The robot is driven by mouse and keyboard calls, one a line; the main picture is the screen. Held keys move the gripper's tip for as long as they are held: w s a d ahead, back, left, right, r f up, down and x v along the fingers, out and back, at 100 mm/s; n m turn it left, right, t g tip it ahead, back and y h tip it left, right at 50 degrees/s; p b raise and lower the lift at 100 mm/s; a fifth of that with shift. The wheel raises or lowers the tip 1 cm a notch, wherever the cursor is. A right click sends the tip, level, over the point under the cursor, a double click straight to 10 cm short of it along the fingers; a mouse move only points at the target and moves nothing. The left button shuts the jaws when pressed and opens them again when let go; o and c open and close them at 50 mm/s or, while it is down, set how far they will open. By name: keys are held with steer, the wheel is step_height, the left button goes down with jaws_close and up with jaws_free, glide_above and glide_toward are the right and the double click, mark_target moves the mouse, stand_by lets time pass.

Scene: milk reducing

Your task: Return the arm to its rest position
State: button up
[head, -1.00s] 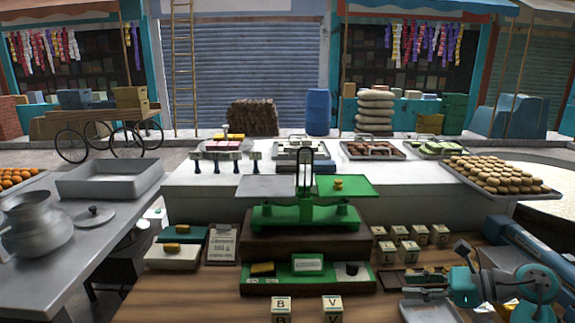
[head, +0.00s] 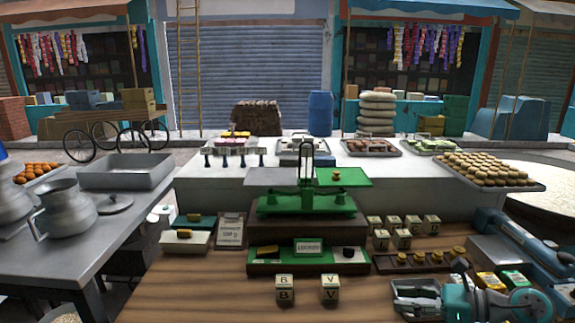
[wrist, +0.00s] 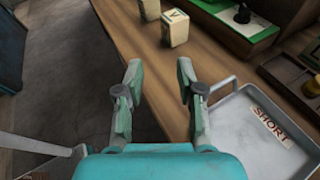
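My gripper (wrist: 158,92) is open and empty in the wrist view, its two teal fingers apart above the edge of the wooden counter (wrist: 150,55). My teal and grey arm (head: 490,302) is folded low at the lower right of the head view. There it partly covers a grey metal tray (head: 412,287). The tray, labelled SHORT, also lies to the right of my fingers in the wrist view (wrist: 232,135). Nothing is between the fingers.
A green balance scale (head: 305,202) stands mid-counter with a small yellow piece on its right pan. Lettered blocks (head: 285,288) stand at the front, with several more at the right. A rack (head: 415,262) holds round yellow-topped pieces. A metal table (head: 75,235) with pots is left.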

steer(key=s+a+f+m+t+y, duration=0.2)
steer(key=s+a+m+t+y, duration=0.15)
steer(key=s+a+m, duration=0.45)
steer(key=s+a+f+m+t+y, duration=0.2)
steer(key=s+a+m+t, duration=0.35)
steer(key=s, duration=0.55)
steer(key=s+d+f+m+h, duration=0.1)
steer(key=s+f+m+h, duration=0.2)
steer(key=s+m+h, duration=0.3)
steer(key=s+d+f+m+h, duration=0.2)
steer(key=s+m+h, duration=0.4)
steer(key=s+m, duration=0.7)
steer(key=s+d+f+m+g+h, duration=0.1)
steer(key=s+d+f+m+h, duration=0.1)
steer(key=s+f+m+h, duration=0.3)
steer(key=s+m+h, duration=0.1)
steer(key=s+m, duration=0.3)
steer(key=m, duration=0.6)
steer(key=shift+s+d+h, duration=0.2)
steer(key=shift+h, duration=0.15)
